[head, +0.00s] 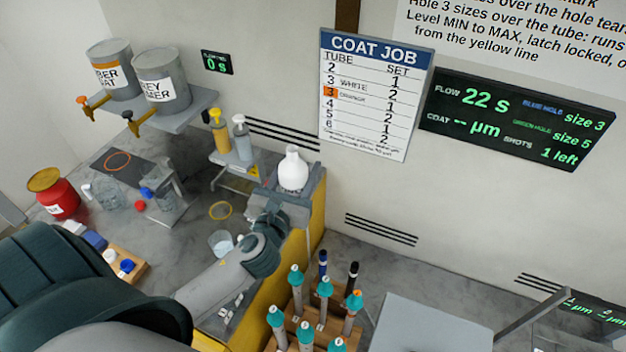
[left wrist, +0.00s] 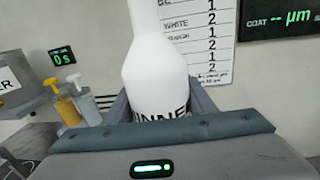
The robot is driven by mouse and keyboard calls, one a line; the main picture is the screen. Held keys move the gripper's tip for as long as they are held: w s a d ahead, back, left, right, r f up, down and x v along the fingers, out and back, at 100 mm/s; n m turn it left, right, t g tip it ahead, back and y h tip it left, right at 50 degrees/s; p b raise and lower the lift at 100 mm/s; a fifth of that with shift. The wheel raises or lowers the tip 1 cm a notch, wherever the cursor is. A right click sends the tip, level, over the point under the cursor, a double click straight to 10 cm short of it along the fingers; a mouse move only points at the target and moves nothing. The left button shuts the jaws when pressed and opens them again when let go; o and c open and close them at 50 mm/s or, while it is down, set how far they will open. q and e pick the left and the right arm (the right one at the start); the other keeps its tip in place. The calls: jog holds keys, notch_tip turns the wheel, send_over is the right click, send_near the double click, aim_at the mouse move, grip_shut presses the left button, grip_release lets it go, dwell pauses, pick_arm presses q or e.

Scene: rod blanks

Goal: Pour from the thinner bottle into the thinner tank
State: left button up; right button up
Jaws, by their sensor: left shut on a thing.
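The white thinner bottle (head: 292,172) stands roughly upright at the right end of the bench. It also fills the middle of the left wrist view (left wrist: 157,75), where part of a black label reading "INNE" shows. My left gripper (head: 277,207) is shut on the bottle's lower body. The bottle's base is hidden by the gripper, so I cannot tell if it touches anything beneath. I cannot pick out a tank marked as thinner. My right gripper is not in view.
Two grey labelled cans (head: 162,80) with taps stand on a wall shelf. Yellow and grey pump bottles (head: 220,130) stand behind the gripper. A clear cup (head: 221,243) is beside my left forearm. A wooden rack (head: 310,335) of teal-topped rods stands in front.

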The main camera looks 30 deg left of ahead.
pick_arm(q)
jog(key=w+a+r+n+y+p, duration=0.1)
jog(key=w+a+r+p, duration=0.1)
jog(key=a, duration=0.4)
jog(key=shift+w+r+y+p, duration=0.15)
jog(key=shift+y+p, duration=0.15)
jog(key=shift+p, duration=0.15)
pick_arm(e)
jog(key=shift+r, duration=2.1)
pick_arm(q)
jog(key=shift+f+n, duration=0.2)
jog(key=shift+n, duration=0.1)
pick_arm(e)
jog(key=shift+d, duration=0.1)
pick_arm(q)
notch_tip(320, 180, down, 9)
jog(key=d+n+b, duration=0.2)
jog(key=n+b, duration=0.5)
jog(key=n, duration=0.2)
jog(key=shift+w+d, duration=0.4)
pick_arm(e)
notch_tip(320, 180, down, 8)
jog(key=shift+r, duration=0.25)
pick_arm(q)
jog(key=shift+r+n, duration=0.15)
jog(key=shift+n, duration=0.25)
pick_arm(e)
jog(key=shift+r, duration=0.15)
